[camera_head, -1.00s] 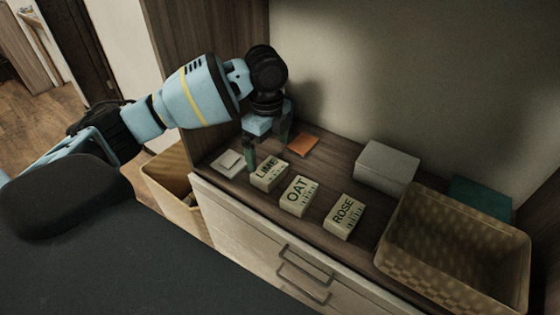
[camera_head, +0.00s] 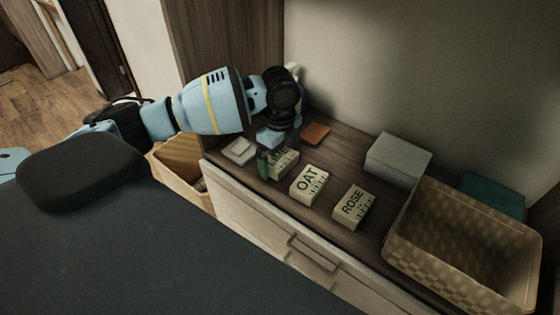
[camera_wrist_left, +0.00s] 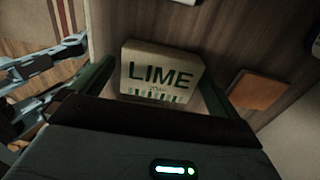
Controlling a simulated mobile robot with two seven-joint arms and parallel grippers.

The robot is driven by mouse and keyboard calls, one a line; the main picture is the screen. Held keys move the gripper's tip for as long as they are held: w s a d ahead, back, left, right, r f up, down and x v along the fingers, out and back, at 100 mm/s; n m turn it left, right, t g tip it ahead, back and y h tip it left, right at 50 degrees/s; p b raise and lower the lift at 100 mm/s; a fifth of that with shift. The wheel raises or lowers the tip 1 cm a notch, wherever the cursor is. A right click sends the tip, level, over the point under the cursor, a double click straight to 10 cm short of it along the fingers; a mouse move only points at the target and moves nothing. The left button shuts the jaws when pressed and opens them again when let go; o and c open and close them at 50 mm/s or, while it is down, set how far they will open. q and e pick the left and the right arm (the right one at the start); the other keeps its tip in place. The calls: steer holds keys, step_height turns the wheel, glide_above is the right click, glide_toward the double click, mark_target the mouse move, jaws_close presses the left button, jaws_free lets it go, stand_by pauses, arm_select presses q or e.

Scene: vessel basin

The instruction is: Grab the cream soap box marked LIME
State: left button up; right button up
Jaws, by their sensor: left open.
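The cream soap box marked LIME (camera_head: 284,163) stands on the wooden counter, left of the OAT and ROSE boxes. My left gripper (camera_head: 278,160) is open and low over it, partly covering its label in the head view. In the left wrist view the LIME box (camera_wrist_left: 160,74) lies ahead between the two green fingers of the left gripper (camera_wrist_left: 155,88), with gaps at its sides. I cannot tell whether the fingers touch it. The right gripper is not in view.
The OAT box (camera_head: 309,185) and ROSE box (camera_head: 353,207) stand to the right. A pale dish (camera_head: 239,151) lies to the left, an orange slab (camera_head: 315,134) behind. A grey box (camera_head: 398,160), teal box (camera_head: 492,196) and wicker basket (camera_head: 462,285) occupy the right side.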

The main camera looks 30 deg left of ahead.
mark_target(280, 158)
arm_select(q)
steer(key=shift+f, duration=0.4)
steer(key=c, duration=1)
steer(key=shift+r, duration=0.15)
steer(key=shift+r, duration=0.6)
step_height(280, 158, up, 2)
steer(key=shift+s+r, duration=0.1)
steer(key=shift+r, duration=0.05)
steer(key=s+d+r+p, duration=0.1)
steer(key=s, duration=1.4)
steer(key=shift+s+d, duration=0.25)
steer(key=shift+s, duration=0.15)
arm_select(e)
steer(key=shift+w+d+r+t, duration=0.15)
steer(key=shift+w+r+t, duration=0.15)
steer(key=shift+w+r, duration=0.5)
